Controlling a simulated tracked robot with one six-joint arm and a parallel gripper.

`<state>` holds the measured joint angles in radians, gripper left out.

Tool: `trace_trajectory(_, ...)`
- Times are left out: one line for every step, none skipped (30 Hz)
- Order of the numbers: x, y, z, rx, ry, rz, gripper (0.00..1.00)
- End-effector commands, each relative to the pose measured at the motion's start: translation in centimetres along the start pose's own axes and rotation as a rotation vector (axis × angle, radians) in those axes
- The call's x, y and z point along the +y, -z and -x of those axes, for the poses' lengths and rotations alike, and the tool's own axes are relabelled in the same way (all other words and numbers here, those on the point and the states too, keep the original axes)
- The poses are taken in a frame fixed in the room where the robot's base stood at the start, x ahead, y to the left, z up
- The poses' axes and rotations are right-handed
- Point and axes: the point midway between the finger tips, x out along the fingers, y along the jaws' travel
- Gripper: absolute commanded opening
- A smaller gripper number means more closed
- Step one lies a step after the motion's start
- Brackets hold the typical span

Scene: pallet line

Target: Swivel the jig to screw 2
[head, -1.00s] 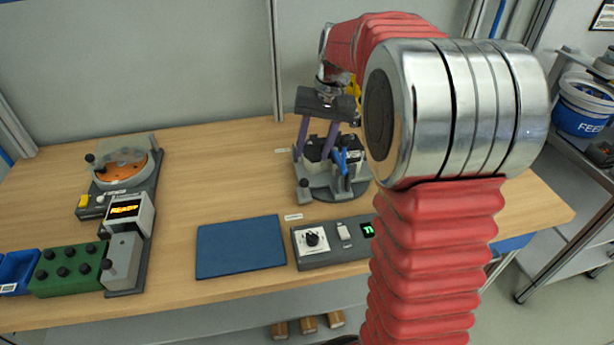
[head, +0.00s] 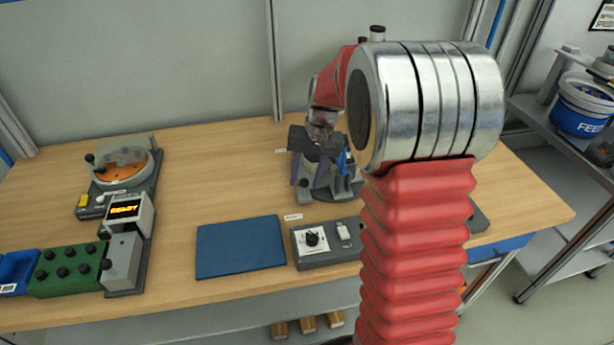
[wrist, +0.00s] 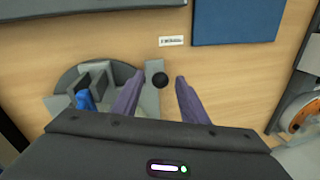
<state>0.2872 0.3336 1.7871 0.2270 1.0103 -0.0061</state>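The jig (head: 346,188) stands toward the back of the bench, a grey round base with upright blocks and a blue clamp (head: 342,162). My arm hides part of it in the head view. In the wrist view the jig's grey base (wrist: 66,79) is at the left, and a flat grey arm with a black round knob (wrist: 160,80) sticks out on its right side. My gripper (wrist: 160,78) is open, its purple fingers either side of the knob. Whether they touch it I cannot tell. In the head view my gripper (head: 318,180) is low at the jig.
A blue mat (head: 240,247) and a grey control box with a dial (head: 312,240) lie in front of the jig. At left are an orange-dish feeder (head: 124,168), a display reading READY (head: 125,210) and a green block with knobs (head: 66,270). Bare bench lies between feeder and jig.

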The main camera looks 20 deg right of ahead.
Motion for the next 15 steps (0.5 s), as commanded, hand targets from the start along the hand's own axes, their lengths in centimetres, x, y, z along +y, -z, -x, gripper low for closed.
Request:
trace_trajectory(-0.01,0.0,0.01,0.0,0.0,0.0,0.4)
trace_trajectory(-0.01,0.0,0.01,0.0,0.0,0.0,0.38)
trace_trajectory(-0.01,0.0,0.02,0.0,0.0,0.0,0.36)
trace_trajectory(-0.01,0.0,0.02,0.0,0.0,0.0,0.34)
trace_trajectory(-0.01,0.0,0.02,0.0,0.0,0.0,0.31)
trace_trajectory(-0.01,0.0,0.03,0.0,0.0,0.0,0.29)
trace_trajectory(-0.01,0.0,0.03,0.0,0.0,0.0,0.27)
trace_trajectory(-0.01,0.0,0.03,0.0,0.0,0.0,0.24)
trace_trajectory(-0.01,0.0,0.03,0.0,0.0,0.0,0.22)
trace_trajectory(-0.01,0.0,0.03,0.0,0.0,0.0,0.19)
trace_trajectory(-0.01,0.0,0.03,0.0,0.0,0.0,0.17)
trace_trajectory(-0.01,0.0,0.04,0.0,0.0,0.0,0.15)
trace_trajectory(-0.01,0.0,0.04,0.0,0.0,0.0,0.12)
trace_trajectory(-0.01,0.01,0.04,0.0,0.0,0.0,0.1)
trace_trajectory(-0.01,0.01,0.04,0.0,0.0,0.0,0.07)
